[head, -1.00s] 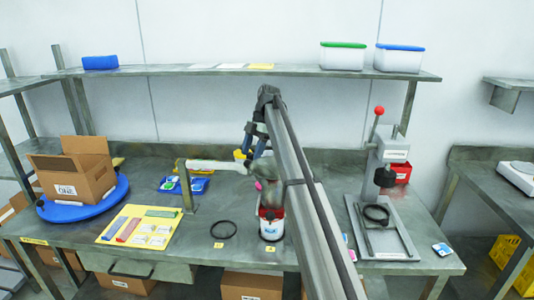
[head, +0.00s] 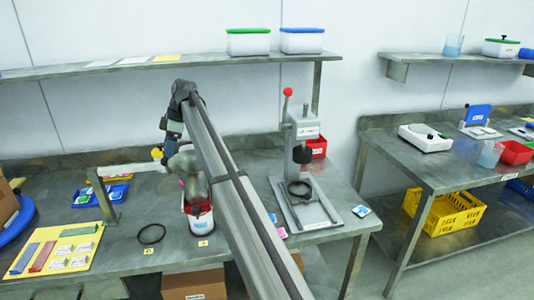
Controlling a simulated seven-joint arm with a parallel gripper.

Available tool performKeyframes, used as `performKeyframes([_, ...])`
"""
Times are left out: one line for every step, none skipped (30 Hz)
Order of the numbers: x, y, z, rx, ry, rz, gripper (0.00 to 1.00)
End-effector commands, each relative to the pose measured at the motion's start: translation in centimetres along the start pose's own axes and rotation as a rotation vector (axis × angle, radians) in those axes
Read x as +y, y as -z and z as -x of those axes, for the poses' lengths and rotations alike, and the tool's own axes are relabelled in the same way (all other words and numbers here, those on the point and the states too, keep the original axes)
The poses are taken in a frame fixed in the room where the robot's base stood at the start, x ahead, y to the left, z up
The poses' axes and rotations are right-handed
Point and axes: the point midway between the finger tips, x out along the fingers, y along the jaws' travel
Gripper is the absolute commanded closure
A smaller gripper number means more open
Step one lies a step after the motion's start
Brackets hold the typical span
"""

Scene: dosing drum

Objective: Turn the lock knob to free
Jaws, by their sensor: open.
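A pale horizontal bar (head: 135,168) reaches right from a grey post (head: 103,197) on the bench. Its right end disappears behind my arm. A small yellow part (head: 157,152) shows just above that end; I cannot tell whether it is the lock knob. A white and red jar (head: 199,219) stands on the bench below.
A black ring (head: 151,233) lies left of the jar. A lever press (head: 303,145) with a red ball stands to the right. A yellow board (head: 57,249) and a blue tray (head: 101,195) lie left. A shelf (head: 120,71) spans the back. Bare bench lies around the ring.

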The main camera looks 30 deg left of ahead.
Motion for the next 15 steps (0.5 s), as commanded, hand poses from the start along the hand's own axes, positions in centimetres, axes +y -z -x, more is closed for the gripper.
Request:
performKeyframes([-0.27,-0.01,-0.03,0.000,-0.018,-0.039,0.40])
performKeyframes([-0.30,-0.01,-0.03,0.001,-0.028,-0.066,0.40])
performKeyframes([-0.31,0.00,-0.03,0.000,-0.043,-0.100,0.40])
performKeyframes([-0.34,0.00,-0.03,0.000,-0.054,-0.126,0.40])
performKeyframes([-0.37,-0.01,-0.03,0.000,-0.064,-0.152,0.40])
performKeyframes([-0.37,-0.01,-0.04,-0.001,-0.079,-0.187,0.40])
performKeyframes([-0.40,-0.01,-0.04,-0.001,-0.090,-0.213,0.40])
performKeyframes([-0.43,0.00,-0.04,0.000,-0.100,-0.238,0.40])
performKeyframes([-0.43,0.03,-0.05,0.000,-0.115,-0.273,0.40])
performKeyframes([-0.46,0.03,-0.05,0.000,-0.125,-0.298,0.40])
performKeyframes([-0.48,0.02,-0.05,0.000,-0.136,-0.324,0.40])
performKeyframes([-0.48,0.03,-0.06,-0.001,-0.150,-0.358,0.40])
performKeyframes([-0.51,0.04,-0.07,-0.001,-0.160,-0.383,0.40])
performKeyframes([-0.54,0.06,-0.08,0.000,-0.170,-0.409,0.40])
performKeyframes([-0.54,0.09,-0.09,0.000,-0.185,-0.442,0.40])
